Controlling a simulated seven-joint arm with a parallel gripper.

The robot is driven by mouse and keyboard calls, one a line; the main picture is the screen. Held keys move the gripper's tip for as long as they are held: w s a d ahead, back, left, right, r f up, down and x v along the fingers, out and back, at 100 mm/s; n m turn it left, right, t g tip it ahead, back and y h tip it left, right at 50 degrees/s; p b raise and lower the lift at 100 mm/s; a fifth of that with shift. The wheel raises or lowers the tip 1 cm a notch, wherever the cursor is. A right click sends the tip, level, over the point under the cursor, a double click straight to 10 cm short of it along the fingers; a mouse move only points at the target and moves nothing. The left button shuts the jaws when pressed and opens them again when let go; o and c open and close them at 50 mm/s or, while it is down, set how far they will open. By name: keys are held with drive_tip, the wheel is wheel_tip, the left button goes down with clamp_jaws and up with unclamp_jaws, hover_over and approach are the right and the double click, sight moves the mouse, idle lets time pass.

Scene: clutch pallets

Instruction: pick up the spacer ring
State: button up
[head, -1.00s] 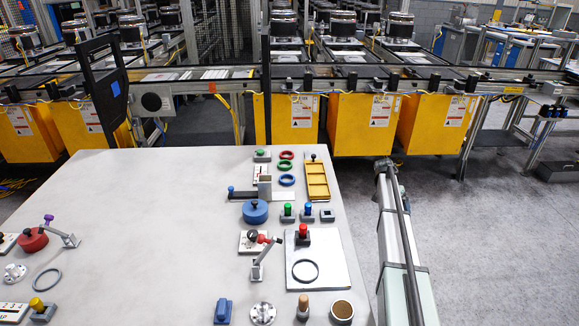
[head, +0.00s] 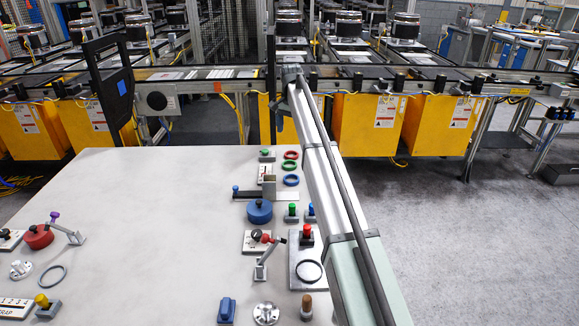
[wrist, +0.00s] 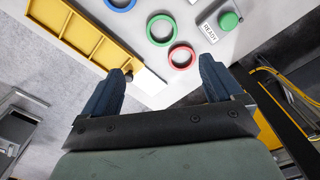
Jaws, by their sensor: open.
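Several rings could be the spacer ring; I cannot tell which. A grey ring (head: 50,277) lies flat at the left of the table. Red (head: 291,155), green (head: 289,165) and blue (head: 291,180) rings lie in a row at the far right. In the wrist view the red ring (wrist: 181,46), green ring (wrist: 150,29) and blue ring (wrist: 120,8) lie beyond my fingers. My gripper (wrist: 160,72) is open and empty, apart from the rings. In the head view it hangs near the table's far edge (head: 283,118).
A yellow tray (wrist: 69,33) lies left of the rings in the wrist view; my arm hides it in the head view. A green button with a "READY" label (wrist: 229,20) is close by. A blue round lidded part (head: 259,212) stands nearer. The table's left middle is clear.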

sight(290, 160)
drive_tip(key=f, duration=1.3)
drive_tip(key=shift+s+a+f, duration=0.1)
drive_tip(key=shift+a+f, duration=0.2)
drive_tip(key=shift+c, duration=0.3)
drive_tip(key=c, duration=1)
